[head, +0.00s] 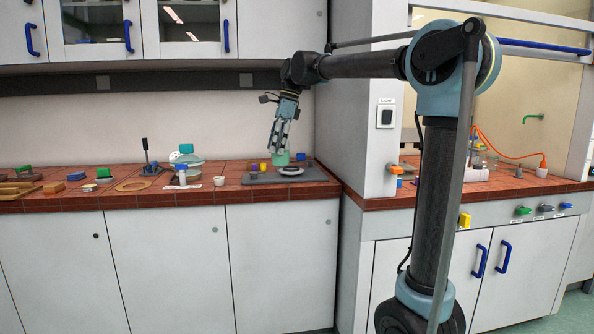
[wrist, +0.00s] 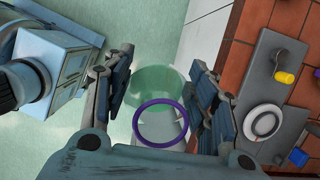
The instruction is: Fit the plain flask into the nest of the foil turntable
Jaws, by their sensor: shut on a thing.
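My gripper (wrist: 165,100) is shut on a see-through green flask, the plain flask (wrist: 160,82), with a purple ring at its near end in the wrist view. In the head view the flask (head: 281,158) hangs below my gripper (head: 281,146), in line with the grey board. In the wrist view pale floor lies behind the flask, and the bench edge is to its right. The turntable (head: 291,171) looks like a pale ring with a grey middle, on the grey board; it also shows in the wrist view (wrist: 279,121). The flask is apart from it.
The grey board (head: 318,174) also bears a yellow cylinder (wrist: 285,77) and a blue block (wrist: 298,157). Left of it on the tiled bench stand a white cup (head: 219,181) and a capped clear vessel (head: 192,172). A side wall rises right of the board.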

